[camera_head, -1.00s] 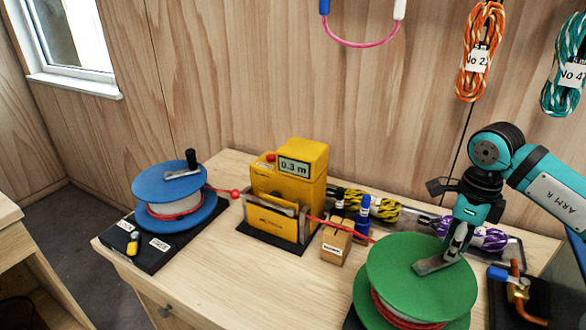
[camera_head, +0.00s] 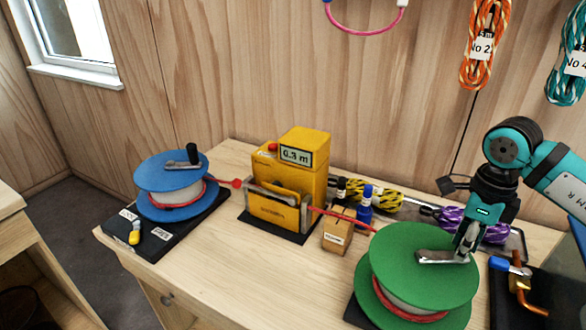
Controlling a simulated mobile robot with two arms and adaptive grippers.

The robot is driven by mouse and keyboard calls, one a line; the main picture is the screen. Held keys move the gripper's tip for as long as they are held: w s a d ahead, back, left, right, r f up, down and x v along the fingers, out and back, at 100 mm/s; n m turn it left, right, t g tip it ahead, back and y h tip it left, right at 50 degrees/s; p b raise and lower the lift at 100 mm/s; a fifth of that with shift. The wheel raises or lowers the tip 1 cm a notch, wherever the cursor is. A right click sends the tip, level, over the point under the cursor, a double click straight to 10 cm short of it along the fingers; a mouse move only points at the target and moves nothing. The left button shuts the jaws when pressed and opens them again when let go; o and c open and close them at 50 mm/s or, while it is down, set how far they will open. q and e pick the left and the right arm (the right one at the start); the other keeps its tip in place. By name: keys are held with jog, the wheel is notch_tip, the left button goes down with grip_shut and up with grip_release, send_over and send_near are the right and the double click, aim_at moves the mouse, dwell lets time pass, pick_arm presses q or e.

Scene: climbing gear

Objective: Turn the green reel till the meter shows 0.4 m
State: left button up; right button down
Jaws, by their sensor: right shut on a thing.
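The green reel (camera_head: 405,278) stands at the front right of the table, with red cord wound below its top disc. A grey crank arm (camera_head: 435,257) lies across that disc, pointing right. My right gripper (camera_head: 464,252) is shut on the crank's handle, which the fingers mostly hide. The yellow meter (camera_head: 313,143) shows 0.3 m on its display (camera_head: 296,156). Red cord (camera_head: 340,216) runs from the meter to the green reel. My left gripper is not in view.
A blue reel (camera_head: 157,177) with its own crank stands at the left. A small wooden block (camera_head: 337,238), a blue bottle (camera_head: 364,208) and rolled yellow and purple ropes lie near the meter. A blue-handled fitting (camera_head: 515,275) is at the right. The table front is clear.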

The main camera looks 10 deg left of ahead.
jog(key=shift+s+f, duration=0.1)
jog(key=shift+s, duration=0.05)
dwell(0.7)
jog(key=shift+s, duration=0.55)
jog(key=shift+s+b, duration=0.4)
jog(key=shift+s, duration=0.35)
jog(key=shift+a, duration=0.1)
jog(key=shift+s, duration=0.15)
dwell(0.4)
